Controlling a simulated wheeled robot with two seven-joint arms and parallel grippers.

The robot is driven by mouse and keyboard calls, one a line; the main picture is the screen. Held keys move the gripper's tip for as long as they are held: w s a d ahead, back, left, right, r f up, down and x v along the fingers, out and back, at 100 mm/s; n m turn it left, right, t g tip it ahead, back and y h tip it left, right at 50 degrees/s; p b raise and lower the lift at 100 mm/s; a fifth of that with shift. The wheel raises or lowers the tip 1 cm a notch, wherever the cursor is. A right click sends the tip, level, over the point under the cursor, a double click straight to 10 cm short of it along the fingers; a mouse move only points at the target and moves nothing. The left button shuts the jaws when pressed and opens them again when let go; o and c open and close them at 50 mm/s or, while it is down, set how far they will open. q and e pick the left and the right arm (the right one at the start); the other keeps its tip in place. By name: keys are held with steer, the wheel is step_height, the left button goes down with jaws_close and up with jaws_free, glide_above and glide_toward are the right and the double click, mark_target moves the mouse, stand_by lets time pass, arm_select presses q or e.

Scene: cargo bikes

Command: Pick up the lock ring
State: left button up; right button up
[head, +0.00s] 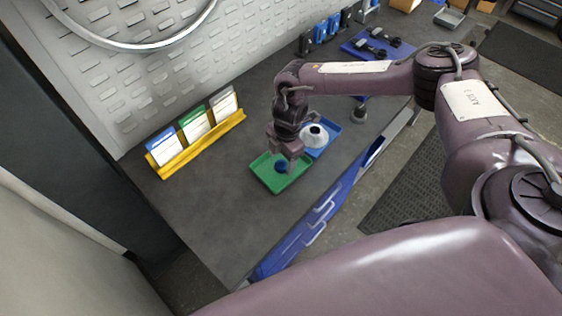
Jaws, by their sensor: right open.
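My right gripper (288,160) reaches down over the green tray (268,182) on the dark workbench. It is open, and its fingers are small and partly hidden in this view. A small dark blue round piece (282,167), which may be the lock ring, lies in the green tray just below or beside the fingertips. I cannot tell whether the fingers touch it. My left gripper is not in view.
A blue tray (326,145) beside the green one holds a white cone-shaped part (313,136) close to my right wrist. A yellow rack (200,145) with cards stands at the left. The bench (215,220) is clear in front.

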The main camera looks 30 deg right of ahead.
steer(key=shift+a+f, duration=0.1)
steer(key=shift+f, duration=0.7)
steer(key=c, duration=1.1)
